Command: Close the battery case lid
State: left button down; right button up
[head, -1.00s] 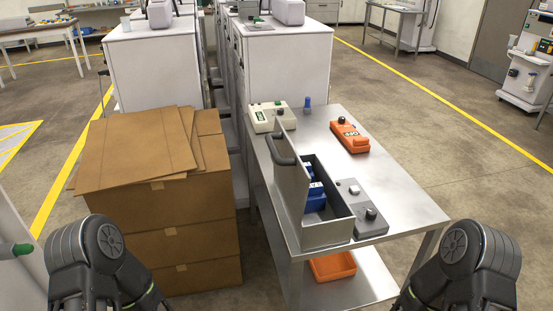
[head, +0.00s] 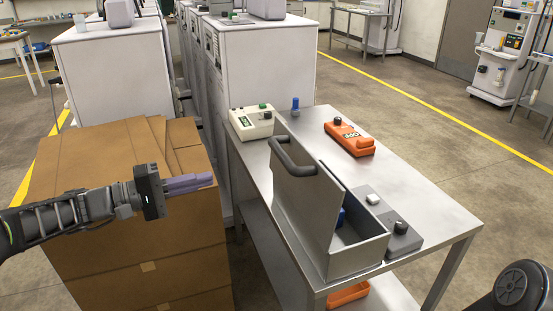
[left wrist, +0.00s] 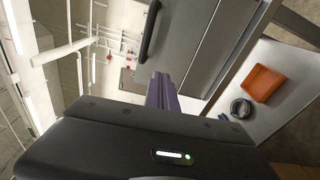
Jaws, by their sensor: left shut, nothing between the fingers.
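The grey metal battery case (head: 358,254) stands on the steel table, with a blue item (head: 341,216) partly visible inside. Its lid (head: 304,200) stands open and upright on the case's left side, with a dark handle (head: 293,157) on its outer face. My left gripper (head: 210,180) is shut and empty, left of the lid and apart from it, above the cardboard boxes. In the left wrist view its purple fingers (left wrist: 162,92) point toward the lid (left wrist: 185,40) and the handle (left wrist: 150,30). My right gripper is out of view; only part of that arm shows at lower right.
The steel table (head: 425,205) also holds a cream device (head: 251,122), an orange device (head: 349,139), a blue-topped item (head: 295,106) and a grey control box (head: 397,236). Stacked cardboard boxes (head: 130,245) stand left of the table. An orange bin (left wrist: 264,83) sits on the lower shelf.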

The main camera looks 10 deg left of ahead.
pick_arm(q)
jog(key=s+r+m+h, duration=0.1)
jog(key=s+d+r+h, duration=0.1)
jog(key=shift+r+m+g, duration=0.3)
jog(key=shift+r+m, duration=0.05)
jog(key=shift+m, duration=0.05)
jog(key=shift+d, duration=0.15)
jog(key=x, duration=1.3)
jog(key=shift+w+d, duration=0.15)
jog(key=shift+d, duration=0.2)
jog(key=shift+r, duration=0.1)
